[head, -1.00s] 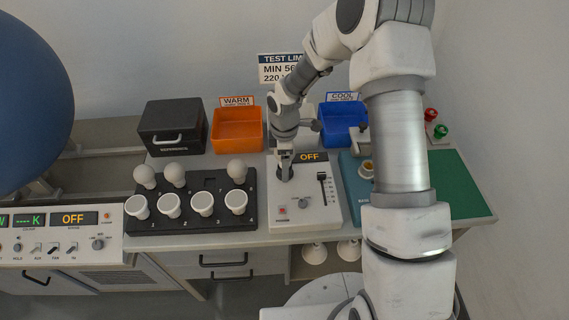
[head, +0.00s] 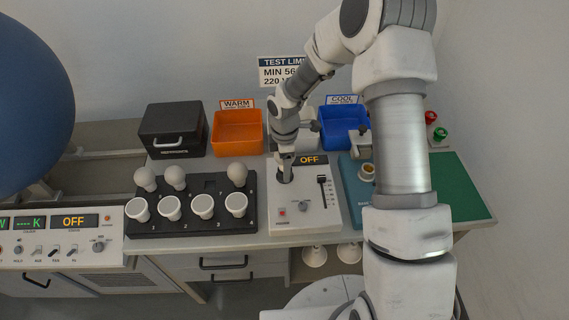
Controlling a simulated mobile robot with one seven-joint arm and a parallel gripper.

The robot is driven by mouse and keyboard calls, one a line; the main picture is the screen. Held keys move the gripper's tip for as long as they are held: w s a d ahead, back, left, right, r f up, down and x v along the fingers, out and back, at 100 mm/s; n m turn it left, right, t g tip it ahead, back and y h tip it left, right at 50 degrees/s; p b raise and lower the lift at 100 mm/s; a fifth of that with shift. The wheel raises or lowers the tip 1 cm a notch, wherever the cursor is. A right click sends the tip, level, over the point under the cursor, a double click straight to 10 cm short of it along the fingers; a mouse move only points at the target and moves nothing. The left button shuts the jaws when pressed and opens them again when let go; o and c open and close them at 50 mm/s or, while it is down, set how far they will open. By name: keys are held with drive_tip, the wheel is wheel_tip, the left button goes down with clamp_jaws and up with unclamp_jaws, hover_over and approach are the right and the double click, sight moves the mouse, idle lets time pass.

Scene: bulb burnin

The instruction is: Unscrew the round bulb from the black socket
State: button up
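The black socket (head: 285,179) stands on the white tester panel (head: 308,222), whose display reads OFF. My gripper (head: 286,165) points down right over this socket. The round bulb cannot be made out between the fingers, because the gripper and wrist cover that spot. Whether the fingers are open or shut is too small to tell.
A black rack (head: 190,225) at the left holds round bulbs and flat-faced bulbs. An orange WARM bin (head: 238,133) and a blue COOL bin (head: 345,127) stand behind. A black box (head: 173,130) is at the back left. A green mat (head: 455,185) lies clear at the right.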

drive_tip(key=n+p, duration=0.1)
drive_tip(key=n, duration=0.1)
drive_tip(key=n+p, duration=0.1)
drive_tip(key=n, duration=0.1)
drive_tip(key=shift+r+n, duration=0.2)
drive_tip(key=shift+n, duration=0.2)
drive_tip(key=n+p, duration=0.3)
drive_tip(key=n, duration=0.2)
drive_tip(key=shift+d+n, duration=0.1)
drive_tip(key=shift+n, duration=0.3)
drive_tip(key=n+p, duration=0.2)
drive_tip(key=n, duration=0.3)
drive_tip(key=shift+n+p, duration=0.3)
drive_tip(key=shift+p, duration=0.05)
drive_tip(key=n+p, duration=0.1)
drive_tip(key=n, duration=0.2)
drive_tip(key=shift+n+p, duration=0.35)
drive_tip(key=shift+n, duration=0.05)
drive_tip(key=shift+f+n, duration=0.15)
drive_tip(key=shift+n, duration=0.65)
drive_tip(key=o, duration=1.2)
drive_tip(key=shift+o, duration=0.2)
